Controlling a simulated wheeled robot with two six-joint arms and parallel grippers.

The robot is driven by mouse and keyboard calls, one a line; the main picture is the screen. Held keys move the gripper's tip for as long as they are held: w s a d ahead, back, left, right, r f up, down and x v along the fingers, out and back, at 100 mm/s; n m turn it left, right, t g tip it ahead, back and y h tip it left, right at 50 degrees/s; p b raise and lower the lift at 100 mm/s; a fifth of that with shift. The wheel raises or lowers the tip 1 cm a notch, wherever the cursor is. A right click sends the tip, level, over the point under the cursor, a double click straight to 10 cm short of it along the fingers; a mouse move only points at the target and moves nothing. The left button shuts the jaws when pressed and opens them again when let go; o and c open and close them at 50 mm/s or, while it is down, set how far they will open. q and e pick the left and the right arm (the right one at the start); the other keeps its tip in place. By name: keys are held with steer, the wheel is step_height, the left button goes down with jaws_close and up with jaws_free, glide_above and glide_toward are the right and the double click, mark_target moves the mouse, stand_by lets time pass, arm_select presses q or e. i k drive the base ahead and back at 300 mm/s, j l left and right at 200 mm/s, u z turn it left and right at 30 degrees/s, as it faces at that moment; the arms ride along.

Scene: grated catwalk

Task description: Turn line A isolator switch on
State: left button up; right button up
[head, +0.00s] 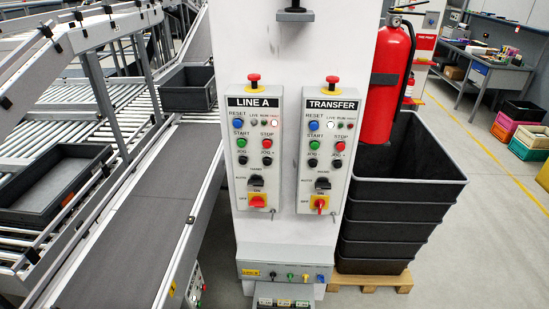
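The LINE A panel (253,150) is a light grey box on the left of the white column's front face. Its isolator switch (258,200) is at the bottom: a red handle on a yellow plate, with ON marked above and OFF at its left. The handle looks horizontal, toward OFF. The similar TRANSFER panel (328,150) stands to its right. Its isolator (320,203) has a red handle that looks upright, and one of its lamps (331,124) glows white. Neither of my grippers is in view.
Above the LINE A isolator are a black selector knob (256,182), push buttons and a red emergency stop (254,79). A conveyor (130,225) runs close at the left. A fire extinguisher (386,80) and stacked black bins (385,235) stand at the right.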

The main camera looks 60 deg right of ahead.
mark_target(256, 201)
steer(key=z, duration=2)
